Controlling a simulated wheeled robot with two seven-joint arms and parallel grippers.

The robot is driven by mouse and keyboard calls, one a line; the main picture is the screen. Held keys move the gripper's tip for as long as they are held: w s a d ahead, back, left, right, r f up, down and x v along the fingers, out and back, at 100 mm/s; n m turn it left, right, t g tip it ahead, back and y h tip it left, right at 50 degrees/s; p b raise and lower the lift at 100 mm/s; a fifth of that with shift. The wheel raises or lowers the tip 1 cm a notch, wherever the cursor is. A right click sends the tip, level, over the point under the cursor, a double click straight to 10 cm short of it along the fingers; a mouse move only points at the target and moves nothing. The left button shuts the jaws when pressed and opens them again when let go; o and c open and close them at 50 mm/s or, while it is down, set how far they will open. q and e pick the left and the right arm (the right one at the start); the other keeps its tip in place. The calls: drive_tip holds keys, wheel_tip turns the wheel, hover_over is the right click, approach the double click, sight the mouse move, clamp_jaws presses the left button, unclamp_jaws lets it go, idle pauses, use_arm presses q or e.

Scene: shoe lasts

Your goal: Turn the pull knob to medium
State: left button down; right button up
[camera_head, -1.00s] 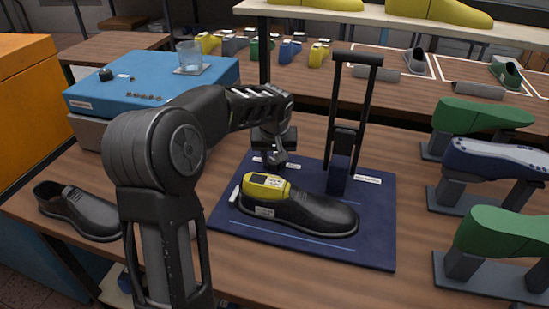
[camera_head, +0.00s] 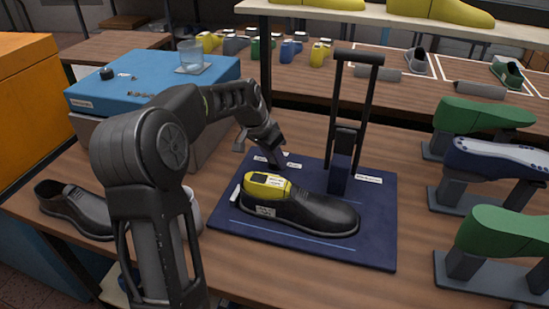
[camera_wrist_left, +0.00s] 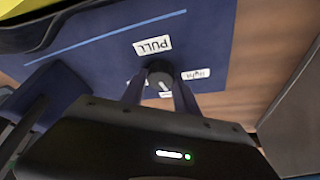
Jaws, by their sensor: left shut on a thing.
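The pull knob (camera_wrist_left: 160,70) is a small dark round knob with a pale pointer line, on the navy base board (camera_head: 375,235). A PULL label (camera_wrist_left: 152,46) is beside it and a "light" label (camera_wrist_left: 196,74) lies to its right in the wrist view. Other labels near it are partly hidden, so I cannot read "medium". My left gripper (camera_head: 262,152) is down at the board's back left corner. In the wrist view, the left gripper's fingers (camera_wrist_left: 160,88) are on either side of the knob, shut on it. My right gripper is not in view.
A black shoe (camera_head: 310,212) with a yellow last (camera_head: 267,186) lies on the board, close in front of my left gripper. A tall black lever frame (camera_head: 345,150) stands to the right. A blue-topped box (camera_head: 150,85) with a glass (camera_head: 191,55) is behind left.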

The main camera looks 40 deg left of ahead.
use_arm(q)
drive_tip(key=shift+m+h, duration=0.5)
drive_tip(key=shift+m, duration=0.7)
drive_tip(key=shift+g, duration=0.3)
drive_tip(key=c, duration=0.9)
unclamp_jaws()
drive_tip(key=shift+v, duration=3.9)
